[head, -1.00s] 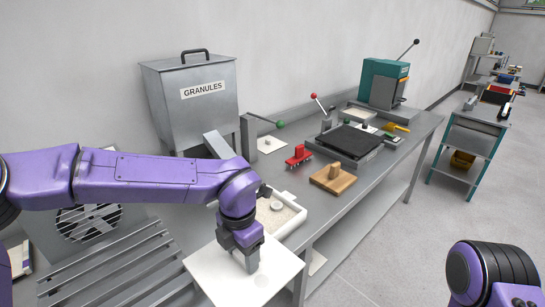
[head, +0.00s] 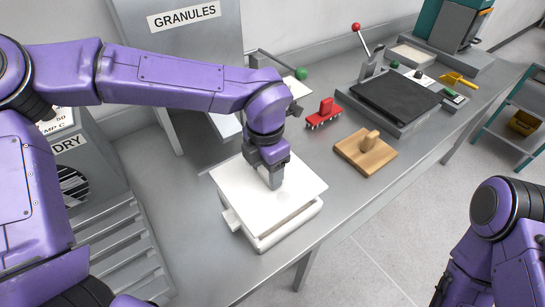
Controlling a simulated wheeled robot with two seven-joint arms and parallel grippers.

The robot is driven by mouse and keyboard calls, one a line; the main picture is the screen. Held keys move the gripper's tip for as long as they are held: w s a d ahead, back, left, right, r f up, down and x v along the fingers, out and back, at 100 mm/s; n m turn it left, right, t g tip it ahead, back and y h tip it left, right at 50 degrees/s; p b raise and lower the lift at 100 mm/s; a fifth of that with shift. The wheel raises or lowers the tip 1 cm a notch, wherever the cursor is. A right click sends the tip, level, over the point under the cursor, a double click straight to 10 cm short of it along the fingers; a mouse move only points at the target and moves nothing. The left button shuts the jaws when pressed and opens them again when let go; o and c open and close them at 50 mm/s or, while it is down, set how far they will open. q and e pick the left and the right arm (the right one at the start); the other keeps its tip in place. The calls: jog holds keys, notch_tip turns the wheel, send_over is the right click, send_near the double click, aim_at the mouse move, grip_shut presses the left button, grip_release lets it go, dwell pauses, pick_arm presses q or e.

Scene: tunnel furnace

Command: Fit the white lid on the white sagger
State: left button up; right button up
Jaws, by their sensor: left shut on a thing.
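The white lid (head: 238,188) is a flat square plate, roughly level, in the middle of the head view. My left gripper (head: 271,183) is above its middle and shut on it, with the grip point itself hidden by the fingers. The white sagger (head: 288,228) is directly under the lid on the grey bench. Its rounded front wall and a block-like part at its left show below the lid's edge; its inside is covered. I cannot tell whether the lid touches the rim. My right arm shows at the lower right, but its gripper is out of view.
A wooden block with a knob (head: 365,153) and a red brush-like tool (head: 324,115) lie right of the sagger. A black-topped press plate (head: 397,98) is behind. The granules hopper (head: 185,45) stands behind left, and a slatted rack (head: 115,250) lies left.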

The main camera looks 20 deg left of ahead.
pick_arm(q)
jog(key=shift+s+f+b, duration=0.45)
jog(key=shift+s+f, duration=0.1)
jog(key=shift+s+f+b, duration=0.15)
jog(key=shift+b, duration=0.15)
jog(key=w, duration=0.1)
jog(key=w+f, duration=0.1)
jog(key=w, duration=0.1)
jog(key=shift+f, duration=0.25)
jog(key=shift+s+r, duration=0.35)
jog(key=shift+s, duration=0.2)
jog(key=shift+s+d+r+p, duration=0.1)
jog(key=shift+s+r+p, duration=0.15)
jog(key=shift+s+p, duration=0.15)
jog(key=shift+w+f, duration=0.15)
jog(key=shift+w, duration=0.05)
pick_arm(e)
jog(key=shift+s+f, duration=0.35)
jog(key=shift+f, duration=0.4)
